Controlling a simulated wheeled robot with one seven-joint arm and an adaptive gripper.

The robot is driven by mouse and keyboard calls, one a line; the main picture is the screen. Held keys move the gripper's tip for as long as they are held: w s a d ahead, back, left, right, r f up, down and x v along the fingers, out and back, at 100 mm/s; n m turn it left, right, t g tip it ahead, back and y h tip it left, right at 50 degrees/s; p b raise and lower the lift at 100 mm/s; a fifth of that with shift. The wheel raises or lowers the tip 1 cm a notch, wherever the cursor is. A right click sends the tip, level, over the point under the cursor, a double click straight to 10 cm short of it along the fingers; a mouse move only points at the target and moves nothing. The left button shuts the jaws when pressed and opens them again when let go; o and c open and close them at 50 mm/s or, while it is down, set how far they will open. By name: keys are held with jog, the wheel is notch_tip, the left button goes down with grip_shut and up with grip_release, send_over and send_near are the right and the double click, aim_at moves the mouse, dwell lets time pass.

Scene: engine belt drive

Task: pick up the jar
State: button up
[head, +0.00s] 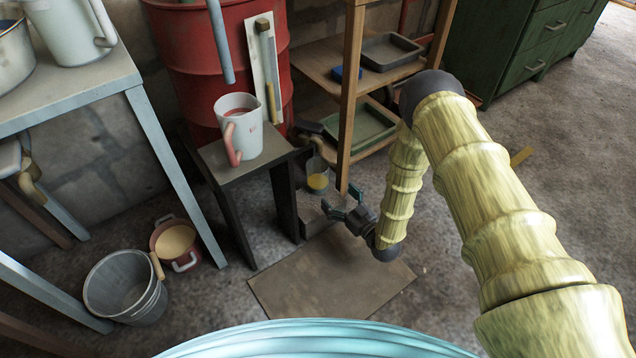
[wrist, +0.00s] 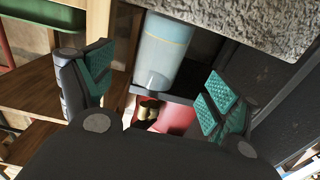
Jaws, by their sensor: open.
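My gripper (head: 343,207) is open and empty, a little to the right of the jar and lower in the picture. In the wrist view its teal-padded fingers (wrist: 155,82) lie to either side of the jar's line, with the jar apparently beyond the tips.
A white measuring jug (head: 240,130) stands on the small dark table (head: 215,160), left of the jar. A wooden shelf (head: 355,90) with trays rises close behind and right. A red drum (head: 200,60) stands behind. A flat brown mat (head: 320,275) covers open floor in front.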

aim_at(325, 176)
jog(key=b+x, duration=0.1)
jog(key=x, duration=0.3)
jog(key=shift+w+f+b, duration=0.1)
jog(key=shift+w+b, duration=0.1)
jog(key=shift+b, duration=0.2)
jog(key=b+x, duration=0.3)
jog(key=x, duration=0.1)
jog(key=shift+a, duration=0.35)
jog(key=shift+w+a+b, duration=0.3)
jog(key=shift+w+b, duration=0.15)
jog(key=shift+w, duration=0.05)
jog(key=shift+r, duration=0.25)
jog(key=c, duration=1.3)
jog(key=shift+r, duration=0.2)
jog(key=shift+r+p, duration=1.65)
jog(key=shift+r, duration=0.05)
jog(key=s+d+p, duration=0.2)
jog(key=s+p, duration=0.1)
jog(key=s, duration=0.4)
jog(key=s+d+r+p, duration=0.1)
jog(key=s+d+p, duration=0.2)
jog(key=s, duration=0.5)
jog(key=shift+d+p, duration=0.3)
jog(key=shift+p, duration=0.1)
jog(key=shift+r, duration=0.1)
